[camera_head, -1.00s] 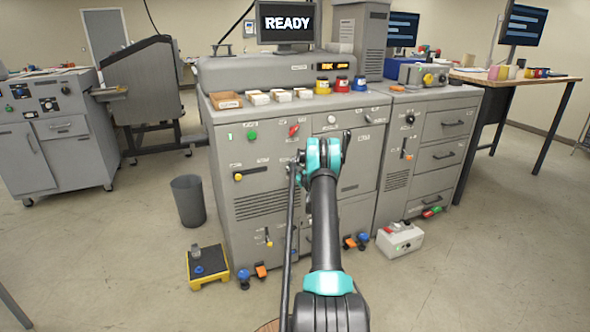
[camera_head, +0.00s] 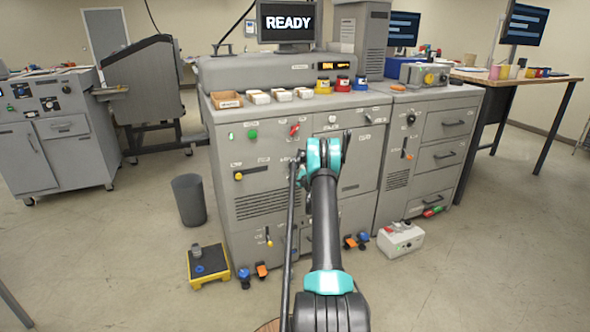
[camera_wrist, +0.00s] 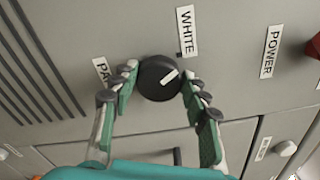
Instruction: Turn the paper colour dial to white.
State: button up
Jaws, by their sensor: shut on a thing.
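The paper colour dial (camera_wrist: 156,84) is a round black knob with a white pointer mark, in the middle of the wrist view. The mark points up and to the right. The WHITE label (camera_wrist: 186,30) is above and to the right of the dial. A label starting "PA" (camera_wrist: 101,70) is at its left, partly behind a finger. My gripper (camera_wrist: 160,86) has its two green-padded fingers closed on the dial from left and right. In the head view my arm hides the dial and the fingertips, in front of the grey machine (camera_head: 270,205).
A POWER label (camera_wrist: 271,51) and part of a red control (camera_wrist: 315,45) are at the wrist view's right. A monitor (camera_head: 288,22) reads READY.

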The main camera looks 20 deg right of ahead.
jog(key=shift+n, duration=0.5)
jog(key=o, duration=1.2)
jog(key=shift+c, duration=0.2)
jog(key=shift+s, duration=0.15)
jog(key=s, duration=1.1)
jog(key=shift+s+d, duration=0.15)
jog(key=shift+s, duration=0.25)
